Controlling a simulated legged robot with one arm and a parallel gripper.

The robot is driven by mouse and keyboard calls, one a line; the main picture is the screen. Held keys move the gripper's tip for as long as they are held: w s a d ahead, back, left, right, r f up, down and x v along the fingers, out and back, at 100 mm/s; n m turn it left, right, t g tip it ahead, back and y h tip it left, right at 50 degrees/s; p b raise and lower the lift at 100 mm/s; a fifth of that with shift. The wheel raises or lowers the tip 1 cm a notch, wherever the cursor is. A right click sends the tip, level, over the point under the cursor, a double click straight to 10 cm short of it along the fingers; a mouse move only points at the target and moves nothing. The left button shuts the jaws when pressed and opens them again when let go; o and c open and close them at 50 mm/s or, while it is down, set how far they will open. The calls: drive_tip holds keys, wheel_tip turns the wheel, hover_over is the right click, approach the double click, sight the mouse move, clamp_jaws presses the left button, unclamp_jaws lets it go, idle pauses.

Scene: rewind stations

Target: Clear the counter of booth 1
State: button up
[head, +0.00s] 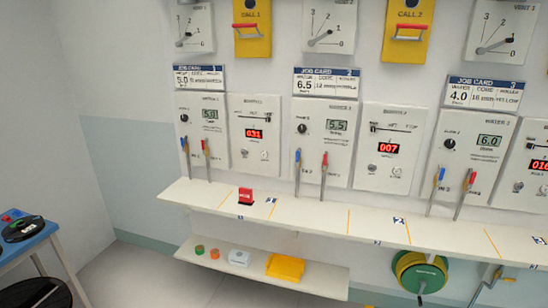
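The counter (310,219) is a long white ledge along the wall, marked off by yellow lines. A small red block or holder (246,197) with a pale marking stands on its left part, near the front label that seems to read 1. A small blue-and-white tag (271,200) lies just right of it. The job card that seems numbered 1 (199,77) hangs above this left part. The counter's far left end looks bare. My gripper is not in view.
A lower shelf (225,284) holds a green disc (199,249), an orange disc (214,254), a white item (239,257) and a yellow block (285,267). A green reel (420,273) hangs at lower right. A blue table (30,241) stands left. Wall panels carry levers.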

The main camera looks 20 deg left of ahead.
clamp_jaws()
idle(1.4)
